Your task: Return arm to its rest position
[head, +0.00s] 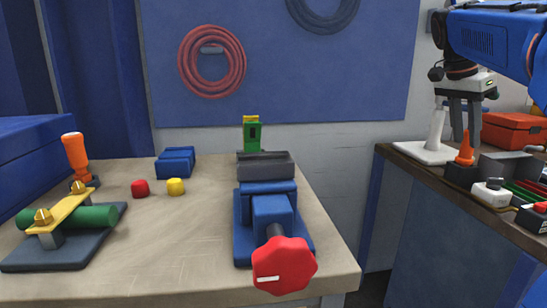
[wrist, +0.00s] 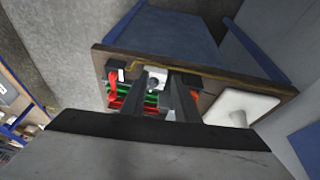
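My gripper (head: 465,125) hangs pointing down over the right-hand bench, at the end of my blue and dark arm at the upper right of the head view. Its two dark fingers are apart. In the wrist view the fingers of my gripper (wrist: 158,88) stand with a gap between them, and nothing is held in it. A small white block with a dark knob (wrist: 155,77) shows beyond the gap, down on the bench.
The right bench (head: 420,168) carries a white stand (head: 433,150), an orange-topped piece (head: 465,150), a red toolbox (head: 512,130) and small parts. The left bench (head: 180,245) holds a blue vise (head: 272,215) with a green and yellow piece (head: 251,133) behind its jaws. A gap separates the benches.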

